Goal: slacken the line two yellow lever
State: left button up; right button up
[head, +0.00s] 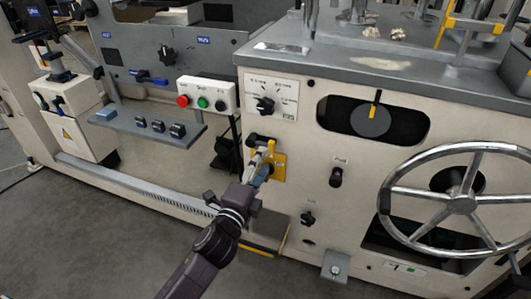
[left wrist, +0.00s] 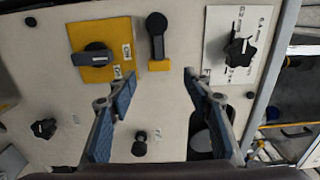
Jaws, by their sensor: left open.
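A yellow plate (head: 280,164) with a dark handle is on the cream machine front, partly hidden behind my left gripper (head: 262,160). In the left wrist view this yellow plate (left wrist: 98,43) shows at upper left, its dark handle (left wrist: 95,58) lying across it. Beside it a black lever (left wrist: 157,38) has a small yellow block at its end. My left gripper (left wrist: 158,78) is open and empty, its fingertips spread on either side of the lever's line, apart from it in the picture. I cannot tell which part is line two's lever. My right gripper is out of view.
A white dial plate (head: 284,88) sits above the lever. A handwheel (head: 461,204) and a slot with a yellow-marked pointer (head: 375,104) are to the right. A button box (head: 207,95) and grey shelf (head: 150,125) are to the left. Grey floor is free at lower left.

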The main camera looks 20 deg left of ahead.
aim_at(270, 149)
pick_arm(q)
jog(key=w+b, duration=0.1)
jog(key=w, duration=0.6)
jog(key=shift+d, duration=0.2)
jog(key=shift+f, duration=0.1)
grip_shut()
